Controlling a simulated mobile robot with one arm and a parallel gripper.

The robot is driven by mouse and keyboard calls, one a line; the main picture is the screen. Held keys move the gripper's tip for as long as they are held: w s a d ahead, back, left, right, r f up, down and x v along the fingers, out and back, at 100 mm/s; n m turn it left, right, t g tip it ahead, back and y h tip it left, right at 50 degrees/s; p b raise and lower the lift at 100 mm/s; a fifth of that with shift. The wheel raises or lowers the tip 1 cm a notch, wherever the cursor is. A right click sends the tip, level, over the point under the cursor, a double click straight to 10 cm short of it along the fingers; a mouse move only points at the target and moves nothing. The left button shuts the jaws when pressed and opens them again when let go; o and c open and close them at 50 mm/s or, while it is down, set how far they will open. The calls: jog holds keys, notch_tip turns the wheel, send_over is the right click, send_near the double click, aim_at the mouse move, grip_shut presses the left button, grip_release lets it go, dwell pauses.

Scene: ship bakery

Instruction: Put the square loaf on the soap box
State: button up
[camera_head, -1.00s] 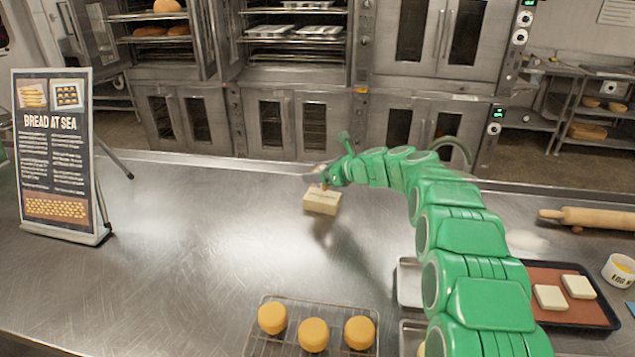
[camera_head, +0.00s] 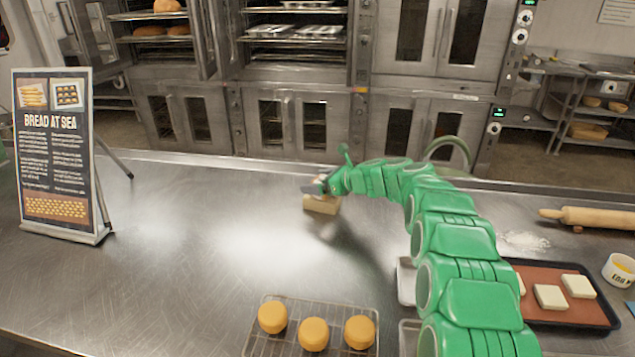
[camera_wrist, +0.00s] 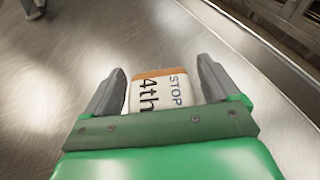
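The soap box seems to be the pale tan block (camera_head: 322,204) on the steel counter, its top mostly covered by my gripper. My gripper (camera_head: 314,185) is just above it, reaching in from the right. In the wrist view my gripper (camera_wrist: 161,72) has its fingers spread on both sides of a small white block printed "4th STOP" (camera_wrist: 163,95), with an orange-brown edge. Narrow gaps show beside it, and I see no firm contact. Pale square pieces (camera_head: 550,297), possibly the square loaves, lie on a dark tray at right, one partly behind my arm.
A wire rack (camera_head: 252,343) with round orange buns stands at the front. A "Bread at Sea" sign (camera_head: 60,150) is at left, a rolling pin (camera_head: 590,218) and a white cup (camera_head: 619,271) at right. The left-middle counter is clear.

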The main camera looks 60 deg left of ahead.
jog(key=shift+r, duration=0.15)
jog(key=v, duration=1.2)
jog(key=s+d+r+n+t+h, duration=0.1)
jog(key=d+r+n+h, duration=0.15)
jog(key=d, duration=1.15)
jog(key=s+d+r+n+t+h, duration=0.1)
jog(key=s+d+r+n, duration=0.15)
jog(key=d, duration=1.05)
jog(key=s+d+r+n+t+h, duration=0.1)
jog(key=d+r+n+h, duration=0.15)
jog(key=d, duration=1.15)
jog(key=s+d+f+n+h, duration=0.1)
jog(key=s+d+n+h, duration=0.1)
jog(key=s+d, duration=0.5)
jog(key=s+d+f+n+h, duration=0.1)
jog(key=s+d, duration=0.7)
jog(key=d, duration=0.8)
jog(key=s+d+f+n+h, duration=0.2)
jog(key=s+d+n+h, duration=0.1)
jog(key=s+d, duration=0.5)
jog(key=d, duration=0.3)
jog(key=shift+d+t+h, duration=0.25)
jog(key=shift+t+h, duration=0.05)
